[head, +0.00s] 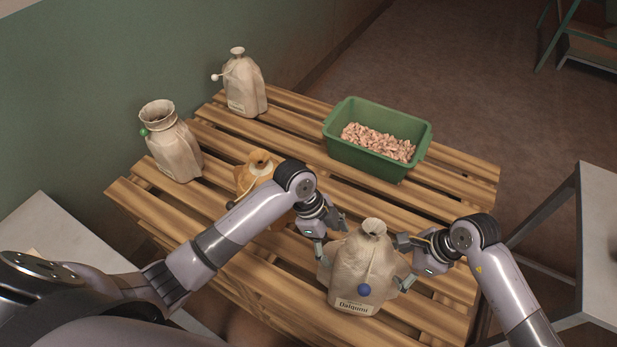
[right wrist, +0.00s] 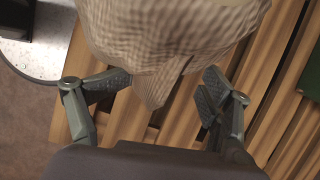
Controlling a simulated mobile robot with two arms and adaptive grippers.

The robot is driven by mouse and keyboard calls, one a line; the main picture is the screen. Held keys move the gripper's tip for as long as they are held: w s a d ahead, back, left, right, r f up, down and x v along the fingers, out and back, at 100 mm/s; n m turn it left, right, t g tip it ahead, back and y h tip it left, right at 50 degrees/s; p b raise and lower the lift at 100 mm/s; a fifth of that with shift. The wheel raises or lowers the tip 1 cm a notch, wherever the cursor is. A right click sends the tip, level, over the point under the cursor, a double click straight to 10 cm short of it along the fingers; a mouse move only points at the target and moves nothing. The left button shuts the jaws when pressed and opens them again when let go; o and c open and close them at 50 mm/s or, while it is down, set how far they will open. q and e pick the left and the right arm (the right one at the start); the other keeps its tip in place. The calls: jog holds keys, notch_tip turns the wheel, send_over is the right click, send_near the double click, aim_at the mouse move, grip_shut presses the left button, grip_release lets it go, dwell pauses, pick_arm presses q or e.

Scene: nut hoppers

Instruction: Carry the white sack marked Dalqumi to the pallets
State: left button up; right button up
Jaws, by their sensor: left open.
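The sack marked Dalqumi (head: 352,268) is pale beige with a tied neck, a blue ball and a label low on its front. It stands upright on the near part of the slatted wooden surface (head: 440,190). My left gripper (head: 332,240) is open at the sack's left side. My right gripper (head: 403,262) is at its right side. In the right wrist view, the right fingers (right wrist: 158,88) are apart, with a lower corner of the sack (right wrist: 165,45) between them.
A green bin (head: 375,170) of pinkish nuts stands at the back right. A sack with a white ball (head: 243,88), an open sack with a green ball (head: 172,148) and a tan-orange sack (head: 256,172), partly hidden by my left arm, stand to the left. A grey table (head: 600,215) is at right.

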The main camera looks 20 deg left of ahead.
jog(key=shift+d, duration=0.1)
pick_arm(q)
jog(key=v, duration=0.3)
jog(key=shift+a+r, duration=0.2)
jog(key=shift+a, duration=0.05)
pick_arm(e)
jog(key=o, duration=0.5)
jog(key=v, duration=1.2)
jog(key=shift+r, duration=0.1)
